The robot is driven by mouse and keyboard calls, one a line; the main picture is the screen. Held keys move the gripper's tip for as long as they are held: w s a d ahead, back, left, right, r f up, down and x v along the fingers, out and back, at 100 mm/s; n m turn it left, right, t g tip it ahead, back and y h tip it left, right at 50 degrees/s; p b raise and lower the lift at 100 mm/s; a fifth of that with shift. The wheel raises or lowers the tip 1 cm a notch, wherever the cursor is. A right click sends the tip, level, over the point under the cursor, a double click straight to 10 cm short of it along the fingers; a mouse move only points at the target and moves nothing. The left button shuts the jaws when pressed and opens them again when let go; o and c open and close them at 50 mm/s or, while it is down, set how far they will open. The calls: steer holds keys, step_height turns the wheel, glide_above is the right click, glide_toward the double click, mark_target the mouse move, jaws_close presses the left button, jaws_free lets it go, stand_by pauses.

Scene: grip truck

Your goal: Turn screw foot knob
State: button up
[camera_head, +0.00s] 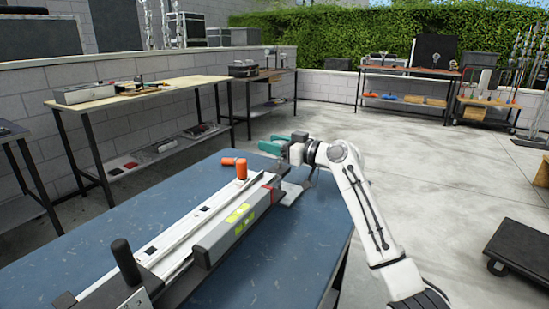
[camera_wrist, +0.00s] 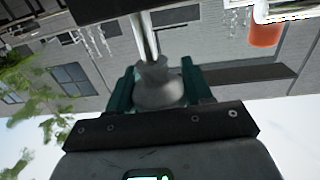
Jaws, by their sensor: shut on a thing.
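The screw foot knob (camera_wrist: 158,88) is a grey, flared piece on a shiny metal shaft in the wrist view. My gripper (camera_wrist: 159,88) has a teal finger on each side of the knob and is shut on it. In the head view my gripper (camera_head: 274,147) is at the far end of the long rail device (camera_head: 188,258) on the blue table. I cannot make out the knob in the head view.
An orange handle (camera_head: 241,169) stands upright on the device close to my gripper, and another orange piece (camera_head: 228,161) is beside it. The blue table (camera_head: 85,245) has bare surface left of the device. A wooden workbench (camera_head: 150,92) stands along the wall.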

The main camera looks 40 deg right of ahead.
steer(key=shift+a+f+n+g+y+b, duration=0.15)
steer(key=shift+n+g+y+b, duration=0.35)
steer(key=shift+n+y+b, duration=0.7)
steer(key=shift+m+b, duration=0.3)
steer(key=shift+b, duration=0.15)
steer(key=o, duration=1)
steer(key=p+v, duration=0.1)
steer(key=v, duration=0.9)
steer(key=shift+s+d, duration=0.25)
steer(key=shift+s, duration=0.1)
